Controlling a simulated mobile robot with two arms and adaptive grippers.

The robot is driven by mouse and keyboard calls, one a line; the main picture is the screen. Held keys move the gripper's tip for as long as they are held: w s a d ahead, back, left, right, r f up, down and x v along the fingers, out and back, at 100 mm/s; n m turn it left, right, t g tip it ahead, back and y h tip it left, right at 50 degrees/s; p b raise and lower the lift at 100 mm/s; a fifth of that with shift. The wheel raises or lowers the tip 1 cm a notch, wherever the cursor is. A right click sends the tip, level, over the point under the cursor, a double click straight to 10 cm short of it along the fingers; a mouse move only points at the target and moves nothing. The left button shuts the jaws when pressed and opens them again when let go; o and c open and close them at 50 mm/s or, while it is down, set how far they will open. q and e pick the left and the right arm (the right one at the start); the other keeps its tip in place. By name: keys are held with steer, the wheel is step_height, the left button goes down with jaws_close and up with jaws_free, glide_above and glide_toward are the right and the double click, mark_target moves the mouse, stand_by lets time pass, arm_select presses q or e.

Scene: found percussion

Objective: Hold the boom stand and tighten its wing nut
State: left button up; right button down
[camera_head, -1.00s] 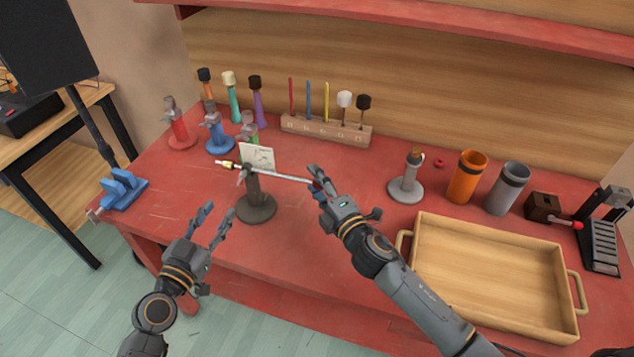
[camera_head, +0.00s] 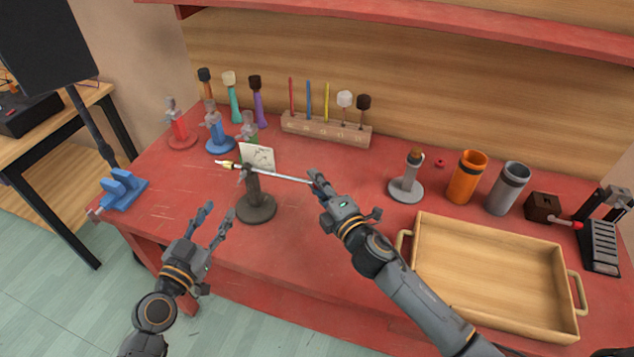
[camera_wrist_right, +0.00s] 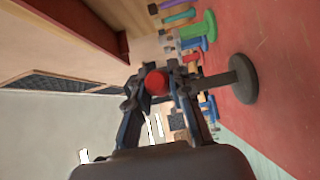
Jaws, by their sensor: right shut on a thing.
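The dark boom stand (camera_head: 255,207) stands upright on the red bench, its light boom rod (camera_head: 285,177) running nearly level across its top. A small wing-like piece, likely the wing nut (camera_head: 242,176), shows at the left of the stand's head. My right gripper (camera_head: 316,177) is shut on the rod's right end. In the right wrist view a red round end (camera_wrist_right: 157,83) sits between the fingers (camera_wrist_right: 157,95), and the stand's round base (camera_wrist_right: 243,79) shows beyond. My left gripper (camera_head: 216,211) is open and empty, in front and left of the stand.
A white card (camera_head: 257,157) is behind the stand. Coloured small stands, including a blue one (camera_head: 219,143), are at back left. A stick rack (camera_head: 325,130) is behind. A wooden tray (camera_head: 424,290) lies at right. A blue clamp (camera_head: 122,190) is at the left edge.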

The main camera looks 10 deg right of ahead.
mark_target(239, 180)
arm_select(q)
steer(key=shift+c, duration=0.9)
steer(key=shift+f, duration=0.1)
steer(key=w+d+m, duration=0.1)
steer(key=w, duration=0.2)
steer(key=w+d+m, duration=0.1)
steer(key=w+d, duration=0.1)
steer(key=w, duration=0.1)
steer(key=w+d+m, duration=0.1)
steer(key=w+d, duration=0.1)
steer(key=w, duration=0.1)
steer(key=shift+r, duration=0.25)
stand_by(0.8)
jaws_close()
